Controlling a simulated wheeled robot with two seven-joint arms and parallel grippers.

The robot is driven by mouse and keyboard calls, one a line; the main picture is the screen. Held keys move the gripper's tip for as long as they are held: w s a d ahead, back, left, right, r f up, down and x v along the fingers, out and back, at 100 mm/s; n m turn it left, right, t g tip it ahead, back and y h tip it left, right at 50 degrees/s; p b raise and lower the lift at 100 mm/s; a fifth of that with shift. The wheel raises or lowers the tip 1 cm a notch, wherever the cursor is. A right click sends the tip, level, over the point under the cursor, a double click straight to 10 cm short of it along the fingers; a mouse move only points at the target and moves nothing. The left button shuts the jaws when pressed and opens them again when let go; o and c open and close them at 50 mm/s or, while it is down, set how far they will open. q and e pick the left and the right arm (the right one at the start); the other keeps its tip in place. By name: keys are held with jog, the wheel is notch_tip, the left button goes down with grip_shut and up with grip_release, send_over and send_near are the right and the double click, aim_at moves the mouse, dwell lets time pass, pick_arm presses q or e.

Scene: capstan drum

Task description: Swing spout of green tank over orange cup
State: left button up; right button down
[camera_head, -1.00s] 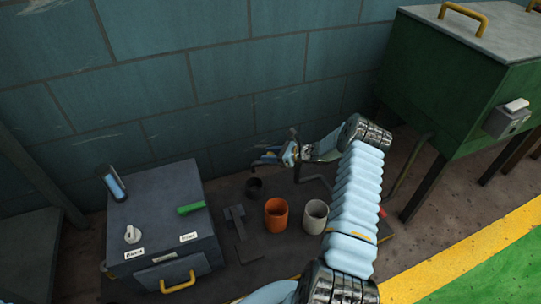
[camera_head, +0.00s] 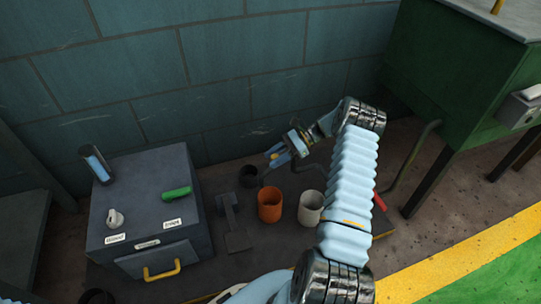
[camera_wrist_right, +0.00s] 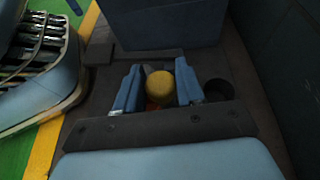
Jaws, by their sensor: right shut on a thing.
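The green tank (camera_head: 440,75) stands at the right. A bent grey pipe (camera_head: 412,160) comes down from it and passes behind my right arm; part of its run is hidden. The orange cup (camera_head: 270,208) stands upright on the dark base, left of a white cup (camera_head: 311,210). My right gripper (camera_head: 273,156) is behind and above the orange cup. In the right wrist view its blue fingers (camera_wrist_right: 160,90) are shut on a round yellow knob (camera_wrist_right: 160,85). A little orange shows under the knob. My left gripper is not in view.
A grey box (camera_head: 150,205) with a green lever (camera_head: 177,194) is at the left. The wall is close behind.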

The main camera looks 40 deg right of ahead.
jog(key=shift+s+d+n+g+y+b, duration=0.15)
jog(key=shift+s+n+g+b, duration=0.2)
jog(key=shift+s+n+g, duration=0.25)
jog(key=shift+s+d+n+g+y+b, duration=0.15)
jog(key=shift+s+n+g+b, duration=0.2)
jog(key=shift+s+n+g, duration=0.25)
jog(key=shift+w, duration=0.1)
jog(key=c, duration=0.8)
grip_release()
jog(key=shift+d, duration=0.1)
jog(key=v, duration=0.7)
jog(key=shift+d+r, duration=0.1)
jog(key=shift+d, duration=0.05)
